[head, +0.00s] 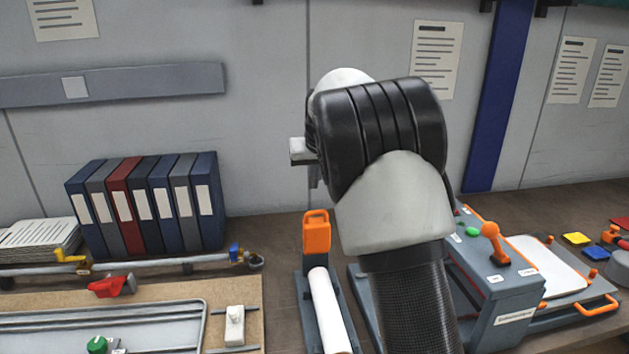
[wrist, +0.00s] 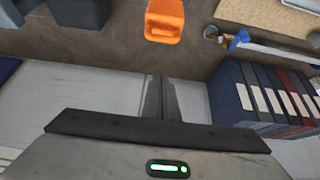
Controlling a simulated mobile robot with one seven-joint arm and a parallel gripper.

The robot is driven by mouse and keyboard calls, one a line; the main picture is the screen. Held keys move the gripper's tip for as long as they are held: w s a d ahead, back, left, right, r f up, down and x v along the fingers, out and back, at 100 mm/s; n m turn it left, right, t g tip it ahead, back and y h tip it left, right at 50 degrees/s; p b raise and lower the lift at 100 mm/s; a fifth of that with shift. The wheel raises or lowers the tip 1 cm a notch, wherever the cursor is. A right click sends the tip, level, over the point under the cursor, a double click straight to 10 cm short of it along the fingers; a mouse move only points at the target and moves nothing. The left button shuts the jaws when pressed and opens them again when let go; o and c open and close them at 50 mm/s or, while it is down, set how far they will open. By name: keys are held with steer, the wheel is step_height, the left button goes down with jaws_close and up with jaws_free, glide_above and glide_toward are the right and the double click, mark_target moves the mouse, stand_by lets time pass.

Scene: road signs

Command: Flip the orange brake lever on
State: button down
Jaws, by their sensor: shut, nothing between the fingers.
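An upright orange handle (head: 316,232) with a slot near its top stands at the back end of a grey base holding a white roll. It also shows at the top of the wrist view (wrist: 165,22). A second orange lever (head: 491,240), with a round knob, stands on a grey-blue box (head: 505,290) at the right. I cannot tell which is the brake lever. My gripper shows in the wrist view (wrist: 164,80), shut and empty, apart from the orange handle. In the head view my arm hides most of the gripper and part of the box.
Several binders (head: 143,205) stand at the back left beside a paper stack (head: 38,238). A board (head: 232,296) with a metal frame and a red clamp (head: 111,286) lies at the front left. A white panel with orange handles (head: 583,308) lies at the right. The wall is close behind.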

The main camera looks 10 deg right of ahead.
glide_above(314, 219)
steer(key=w, duration=0.3)
step_height(314, 219, down, 6)
steer(key=s, duration=0.3)
steer(key=shift+f+p, duration=0.1)
steer(key=shift+p, duration=0.2)
steer(key=shift+s+f, duration=0.15)
steer(key=shift+s, duration=0.25)
steer(key=shift+f+b, duration=0.15)
steer(key=shift+b, duration=0.2)
